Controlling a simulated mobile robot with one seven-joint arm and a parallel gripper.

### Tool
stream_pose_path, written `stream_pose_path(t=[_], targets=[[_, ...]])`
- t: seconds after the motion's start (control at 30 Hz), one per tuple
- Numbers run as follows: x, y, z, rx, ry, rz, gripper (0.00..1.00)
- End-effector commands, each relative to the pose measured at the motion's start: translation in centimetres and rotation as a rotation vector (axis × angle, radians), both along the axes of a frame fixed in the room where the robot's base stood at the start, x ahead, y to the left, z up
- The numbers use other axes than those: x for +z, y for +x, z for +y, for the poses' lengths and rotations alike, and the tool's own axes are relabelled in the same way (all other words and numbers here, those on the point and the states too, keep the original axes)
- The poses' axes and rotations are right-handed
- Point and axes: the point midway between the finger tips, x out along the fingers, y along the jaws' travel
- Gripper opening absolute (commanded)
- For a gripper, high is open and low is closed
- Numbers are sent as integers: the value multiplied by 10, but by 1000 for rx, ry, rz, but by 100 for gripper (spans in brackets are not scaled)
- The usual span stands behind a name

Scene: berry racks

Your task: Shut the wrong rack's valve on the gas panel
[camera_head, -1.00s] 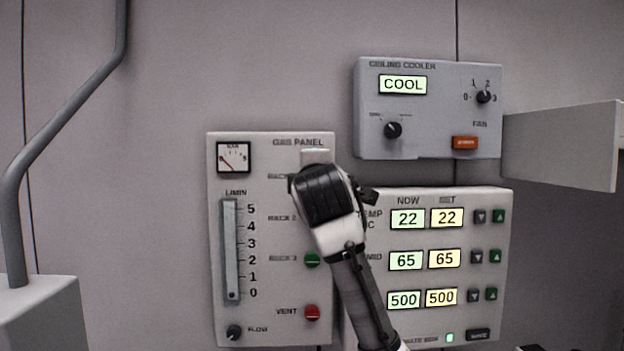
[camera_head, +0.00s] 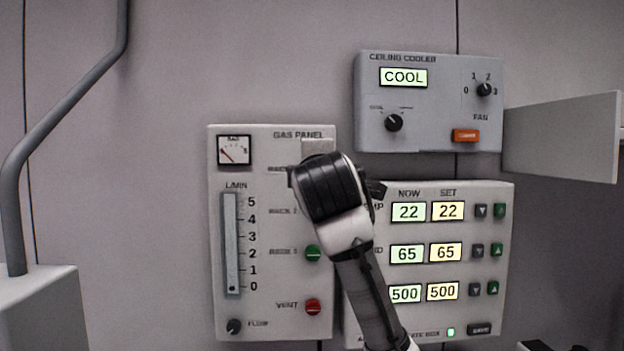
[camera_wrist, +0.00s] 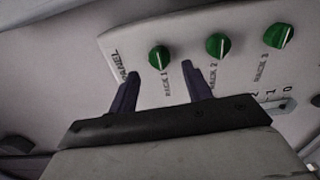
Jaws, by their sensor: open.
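The gas panel (camera_head: 262,190) is a pale plate on the wall, with a gauge, a flow tube, a green rack 3 valve (camera_head: 313,252) and a red vent knob (camera_head: 313,306). In the head view my arm hides the rack 1 and rack 2 valves. In the wrist view the green rack 1 valve (camera_wrist: 159,57), rack 2 valve (camera_wrist: 217,44) and rack 3 valve (camera_wrist: 278,35) stand in a row. My gripper (camera_wrist: 160,71) is open. Its fingertips straddle the line to the rack 1 valve, which shows just beyond them; contact is not visible.
A climate box (camera_head: 463,195) reading 22, 65 and 500 is right of the panel, partly behind my arm. A ceiling cooler box (camera_head: 430,142) showing COOL is above it. A grey plate (camera_head: 565,140) juts out at right. A grey pipe (camera_head: 60,115) runs at left.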

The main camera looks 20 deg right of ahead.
Motion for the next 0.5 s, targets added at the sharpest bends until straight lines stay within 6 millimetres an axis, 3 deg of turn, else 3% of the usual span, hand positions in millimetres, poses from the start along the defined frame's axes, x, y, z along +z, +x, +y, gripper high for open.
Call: stream_pose_path(t=[0.1, 0.3, 0.5], targets=[[-4, -29, 9, 0, -5, -5, 49], [-3, -70, 20, 0, -3, -3, 49], [-1, -92, 27, 1, -2, -1, 49]])
